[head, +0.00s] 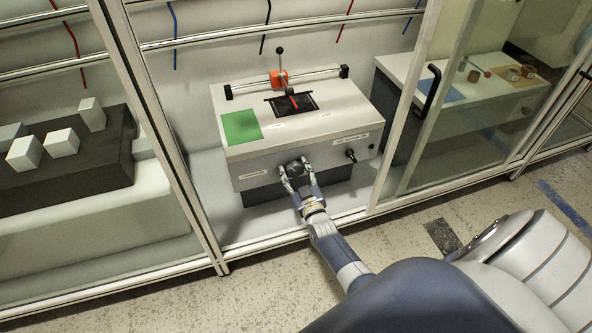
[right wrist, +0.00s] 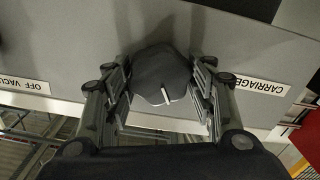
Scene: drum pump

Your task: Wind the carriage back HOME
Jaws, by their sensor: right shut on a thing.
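The machine (head: 330,125) is a pale box on a bench behind the cabinet frame. On its top a rail carries an orange carriage (head: 278,78), near the middle between two black end blocks. A dark post with a black ball top rises by the carriage. My right gripper (head: 296,172) is shut on a dark round knob (right wrist: 162,75) on the machine's front face. In the right wrist view the knob sits between both fingers, with a white pointer mark, next to a label (right wrist: 262,85) reading "CARRIAGE". My left gripper is not in view.
A green square (head: 241,127) and a black plate (head: 293,104) with a red strip lie on the machine's top. A second black knob (head: 351,155) is at the front right. Metal uprights (head: 404,125) and a lower sill frame the opening. White blocks (head: 60,142) stand at left.

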